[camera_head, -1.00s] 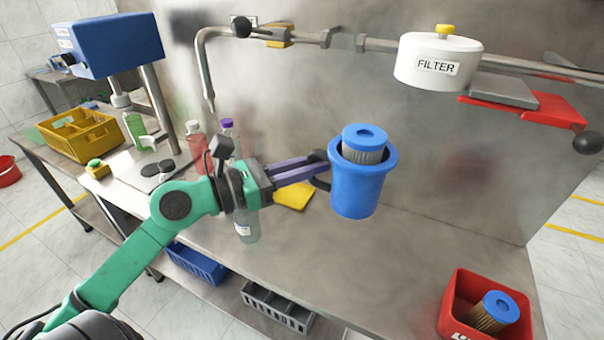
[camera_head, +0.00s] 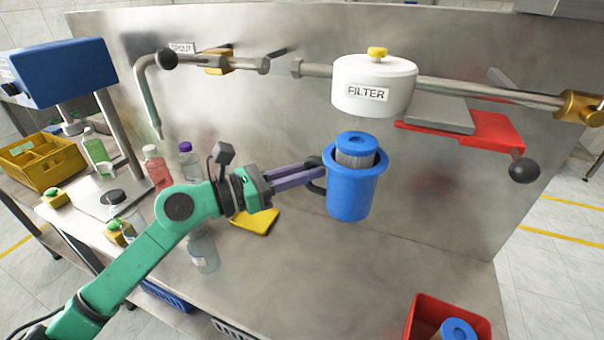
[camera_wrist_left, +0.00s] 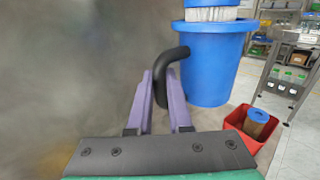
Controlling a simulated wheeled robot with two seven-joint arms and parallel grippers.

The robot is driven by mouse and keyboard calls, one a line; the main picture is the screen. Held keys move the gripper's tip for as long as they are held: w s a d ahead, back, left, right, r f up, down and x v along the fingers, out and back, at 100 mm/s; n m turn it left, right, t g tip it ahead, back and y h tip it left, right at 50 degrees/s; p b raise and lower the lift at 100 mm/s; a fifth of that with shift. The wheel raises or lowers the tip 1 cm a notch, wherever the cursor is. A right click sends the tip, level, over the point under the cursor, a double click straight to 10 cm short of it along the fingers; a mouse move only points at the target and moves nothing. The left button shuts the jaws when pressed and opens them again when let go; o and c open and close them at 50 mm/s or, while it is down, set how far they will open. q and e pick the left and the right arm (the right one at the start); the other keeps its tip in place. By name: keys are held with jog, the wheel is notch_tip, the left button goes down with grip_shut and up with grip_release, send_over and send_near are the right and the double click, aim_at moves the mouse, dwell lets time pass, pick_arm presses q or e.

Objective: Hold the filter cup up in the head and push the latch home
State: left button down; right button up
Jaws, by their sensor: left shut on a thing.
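The blue filter cup (camera_head: 350,195) is upright in the air, with a blue-capped pleated filter cartridge (camera_head: 355,150) standing up out of its top. My left gripper (camera_head: 312,174) is shut on the cup's black handle (camera_wrist_left: 172,62); the cup also shows in the left wrist view (camera_wrist_left: 208,65). The white filter head (camera_head: 374,88), labelled FILTER and with a yellow knob on top, sits on the pipe above the cup, with a gap between them. A lever with a black ball (camera_head: 524,170) is at the right end of the red bracket; I cannot tell whether it is the latch. My right gripper is not in view.
A red bin (camera_head: 425,318) with another blue-capped cartridge (camera_head: 459,330) is at the lower right. Bottles, a yellow cloth (camera_head: 255,221) and a yellow crate (camera_head: 40,160) are to the left. The steel bench (camera_head: 330,270) below the cup is clear.

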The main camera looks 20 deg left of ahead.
pick_arm(q)
jog(key=w+r+p, duration=0.5)
jog(key=w+p, duration=0.1)
jog(key=w, duration=0.3)
jog(key=shift+r, duration=0.2)
dwell(0.8)
dwell(0.5)
jog(key=shift+a, duration=0.1)
dwell(0.7)
